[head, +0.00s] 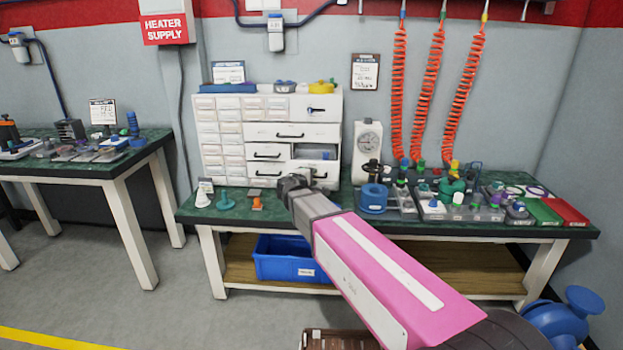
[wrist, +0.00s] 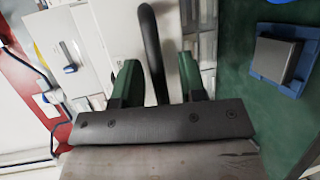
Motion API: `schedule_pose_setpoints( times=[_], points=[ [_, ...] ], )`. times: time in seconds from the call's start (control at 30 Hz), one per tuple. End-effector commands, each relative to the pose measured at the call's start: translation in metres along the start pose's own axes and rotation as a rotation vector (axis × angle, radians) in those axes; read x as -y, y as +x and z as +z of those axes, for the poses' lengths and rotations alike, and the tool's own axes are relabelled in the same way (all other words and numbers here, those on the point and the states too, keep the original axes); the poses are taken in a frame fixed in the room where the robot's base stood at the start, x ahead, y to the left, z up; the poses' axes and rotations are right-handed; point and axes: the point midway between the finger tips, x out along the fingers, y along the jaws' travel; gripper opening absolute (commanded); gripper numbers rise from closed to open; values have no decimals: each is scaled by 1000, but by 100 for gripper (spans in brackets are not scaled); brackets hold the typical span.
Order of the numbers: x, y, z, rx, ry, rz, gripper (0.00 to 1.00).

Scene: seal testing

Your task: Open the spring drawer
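A white drawer cabinet (head: 222,134) stands on the green bench. Its larger drawers on the right side have black bar handles, and I cannot read which one is marked for springs. My gripper (head: 303,178) is in front of the lower right drawer (head: 326,168), hiding part of its front. In the wrist view my gripper (wrist: 158,80) is open, its two green fingers on either side of a black handle (wrist: 151,40). Gaps show beside the handle, wider on the right, and I cannot tell whether either finger touches it.
An open slot (head: 316,152) shows above the lower right drawer. Small parts sit on the bench (head: 240,211) in front. A blue bin (head: 290,266) is on the shelf below.

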Motion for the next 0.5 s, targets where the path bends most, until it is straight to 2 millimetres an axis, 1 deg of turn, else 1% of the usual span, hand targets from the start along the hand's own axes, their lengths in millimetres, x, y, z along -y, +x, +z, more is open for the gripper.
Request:
schedule_pose_setpoints(
  times=[0.3,0.37,0.47,0.5],
  points=[
    [0,-2,0,0,-1,1,38],
    [0,-6,1,0,-1,1,38],
    [0,-19,2,-1,-1,1,38],
    [0,-26,2,-2,0,1,38]
  ],
)
